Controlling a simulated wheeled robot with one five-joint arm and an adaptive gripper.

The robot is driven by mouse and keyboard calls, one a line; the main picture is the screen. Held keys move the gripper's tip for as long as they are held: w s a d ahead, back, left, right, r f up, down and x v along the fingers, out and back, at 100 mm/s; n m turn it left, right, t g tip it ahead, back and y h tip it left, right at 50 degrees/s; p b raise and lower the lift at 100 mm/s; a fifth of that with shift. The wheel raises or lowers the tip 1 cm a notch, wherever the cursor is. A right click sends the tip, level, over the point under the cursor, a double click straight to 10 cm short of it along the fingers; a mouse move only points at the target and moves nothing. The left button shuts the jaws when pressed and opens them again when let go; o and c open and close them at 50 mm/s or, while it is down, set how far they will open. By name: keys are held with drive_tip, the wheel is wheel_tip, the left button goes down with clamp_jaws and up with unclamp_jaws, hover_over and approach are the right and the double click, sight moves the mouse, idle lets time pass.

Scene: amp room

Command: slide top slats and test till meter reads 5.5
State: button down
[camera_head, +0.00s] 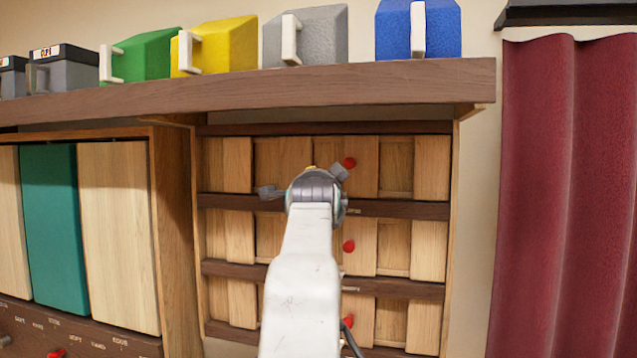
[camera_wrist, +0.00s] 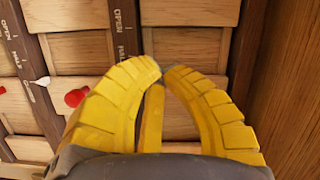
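A wooden cabinet of sliding slats (camera_head: 230,160) stands in three rows between dark rails (camera_head: 405,208). The top row has a sliding panel with a red knob (camera_head: 349,162). Similar red knobs show on the middle row (camera_head: 348,246) and the bottom row. My gripper (camera_wrist: 162,70) is in front of the top row; its yellow fingertips meet, with no held object visible. In the wrist view, a red knob (camera_wrist: 76,97) is left of the fingers, and a dark rail (camera_wrist: 127,35) reads OPEN and HALF. My arm hides part of the slats in the head view. No meter is visible.
A brown shelf (camera_head: 250,93) overhangs the slats, carrying green (camera_head: 146,55), yellow (camera_head: 228,45), grey (camera_head: 318,35) and blue (camera_head: 437,30) handled boxes. A cabinet with a teal panel (camera_head: 55,225) is left. A red curtain (camera_head: 565,190) hangs right.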

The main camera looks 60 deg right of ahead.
drive_tip(key=shift+w+d+r+m+p, duration=0.1)
drive_tip(key=shift+w+d+m+p, duration=0.55)
drive_tip(key=shift+d+p, duration=0.9)
drive_tip(key=shift+w+d+r+m+p, duration=0.15)
drive_tip(key=shift+w+d+m+p, duration=0.15)
drive_tip(key=shift+w+d+p, duration=0.95)
drive_tip(key=shift+w+d+r+m+p, duration=0.1)
drive_tip(key=shift+w+d+m+p, duration=0.35)
drive_tip(key=shift+d+p, duration=1.35)
drive_tip(key=shift+a, duration=0.15)
drive_tip(key=shift+w+f, duration=0.1)
drive_tip(key=shift+f, duration=0.05)
